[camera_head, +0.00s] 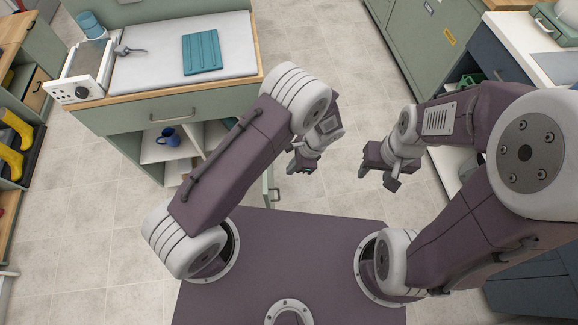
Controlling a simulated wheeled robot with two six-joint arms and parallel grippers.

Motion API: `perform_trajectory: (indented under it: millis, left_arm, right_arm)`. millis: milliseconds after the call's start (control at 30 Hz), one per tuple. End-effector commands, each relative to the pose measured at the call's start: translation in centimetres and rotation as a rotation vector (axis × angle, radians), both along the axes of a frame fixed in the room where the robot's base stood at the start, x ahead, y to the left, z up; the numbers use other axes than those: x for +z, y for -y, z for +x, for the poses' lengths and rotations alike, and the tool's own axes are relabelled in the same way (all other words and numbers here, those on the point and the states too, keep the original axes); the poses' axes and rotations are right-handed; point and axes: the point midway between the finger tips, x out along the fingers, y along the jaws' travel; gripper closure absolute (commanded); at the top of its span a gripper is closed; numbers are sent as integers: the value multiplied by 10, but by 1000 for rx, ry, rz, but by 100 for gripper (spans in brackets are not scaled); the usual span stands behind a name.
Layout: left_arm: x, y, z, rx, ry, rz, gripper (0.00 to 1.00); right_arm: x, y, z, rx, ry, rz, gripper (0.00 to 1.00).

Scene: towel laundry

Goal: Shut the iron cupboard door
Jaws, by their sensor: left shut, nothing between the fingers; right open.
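The green cupboard (122,128) stands ahead on the left, under a counter with a wooden edge. Its front is open below the drawer, and white shelves show inside. The door appears as a narrow pale panel (266,182) swung out at the right side, with a small handle (275,194), partly hidden by my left arm. My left gripper (299,167) is shut and empty, just to the right of the door; I cannot tell whether it touches it. My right gripper (376,178) is open and empty, over the floor further right.
A folded teal towel (202,52) lies on the white top (150,50). Green and blue cabinets (420,45) line the right side. Yellow boots (15,128) stand at the far left. The tiled floor between is clear.

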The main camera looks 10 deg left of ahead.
Motion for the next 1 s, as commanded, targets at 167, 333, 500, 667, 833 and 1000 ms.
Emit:
perform_trajectory:
  millis: [167,333,500,667,833,1000]
  left_arm:
    - [-38,-16,-4,1,-4,1,100]
    - [-57,-34,-6,4,-2,2,100]
    - [-58,-55,-10,2,0,0,100]
    - [-59,-62,-11,1,1,-2,100]
    - [-59,-63,-11,0,0,-1,100]
    - [-59,-63,-11,1,1,-1,100]
  right_arm:
    - [0,0,0,0,0,0,51]
    - [5,0,0,0,0,0,51]
    - [9,0,0,0,0,0,51]
    - [10,0,0,0,0,0,51]
    - [10,0,0,0,0,0,51]
    - [10,0,0,0,0,0,51]
